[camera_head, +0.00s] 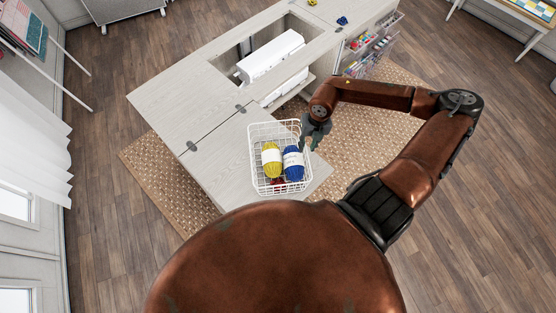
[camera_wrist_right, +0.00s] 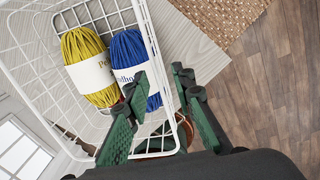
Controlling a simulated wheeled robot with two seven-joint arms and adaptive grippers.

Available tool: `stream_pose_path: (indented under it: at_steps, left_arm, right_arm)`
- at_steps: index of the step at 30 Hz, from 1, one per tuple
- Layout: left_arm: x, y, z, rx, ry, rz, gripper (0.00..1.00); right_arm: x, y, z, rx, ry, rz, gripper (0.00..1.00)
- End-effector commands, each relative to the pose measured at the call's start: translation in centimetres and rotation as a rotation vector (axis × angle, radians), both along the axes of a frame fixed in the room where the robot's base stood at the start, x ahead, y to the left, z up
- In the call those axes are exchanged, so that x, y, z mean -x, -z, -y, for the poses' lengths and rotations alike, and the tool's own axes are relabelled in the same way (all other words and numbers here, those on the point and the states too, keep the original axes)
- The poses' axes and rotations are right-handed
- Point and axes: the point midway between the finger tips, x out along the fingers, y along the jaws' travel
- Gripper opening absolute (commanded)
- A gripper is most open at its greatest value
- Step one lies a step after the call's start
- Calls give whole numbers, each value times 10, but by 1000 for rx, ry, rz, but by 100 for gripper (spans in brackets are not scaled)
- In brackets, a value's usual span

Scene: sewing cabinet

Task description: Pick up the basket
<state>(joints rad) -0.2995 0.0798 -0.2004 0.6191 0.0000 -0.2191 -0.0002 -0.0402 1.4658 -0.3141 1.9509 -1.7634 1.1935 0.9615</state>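The white wire basket (camera_head: 252,152) stands on the pale wooden leaf of the sewing cabinet. It holds a yellow yarn ball (camera_head: 271,160) and a blue yarn ball (camera_head: 293,164), with something red partly hidden beneath them. My right gripper (camera_head: 309,143) is at the basket's right side. In the right wrist view, its green fingers (camera_wrist_right: 160,76) are apart, and the basket's side wall (camera_wrist_right: 149,35) runs between them. The left finger overlaps the basket's inside and the right finger is outside. I cannot tell whether either finger touches the wire. My left gripper is not in view.
The cabinet top (camera_head: 170,95) has a recess with a white sewing machine (camera_head: 270,57). Open shelves with coloured supplies (camera_head: 362,55) are at its far right end. A woven rug (camera_head: 360,135) lies under the cabinet. The wooden floor (camera_head: 480,120) at right is clear.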

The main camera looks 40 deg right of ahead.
Motion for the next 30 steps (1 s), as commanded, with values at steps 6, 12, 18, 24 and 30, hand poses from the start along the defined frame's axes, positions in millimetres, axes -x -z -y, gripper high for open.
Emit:
stream_pose_path:
  at_steps: [6,12,18,24,30]
  left_arm:
    - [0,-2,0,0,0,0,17]
    - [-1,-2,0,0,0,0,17]
    - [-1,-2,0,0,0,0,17]
    - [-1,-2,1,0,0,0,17]
    - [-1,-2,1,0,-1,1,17]
  right_arm:
    - [-4,29,-3,-5,-1,2,23]
    - [-4,36,-4,-3,-4,1,23]
    - [-4,35,-4,-3,-4,1,17]
    - [-4,35,-4,-3,-4,1,3]
    - [-4,35,-4,-3,-4,1,0]
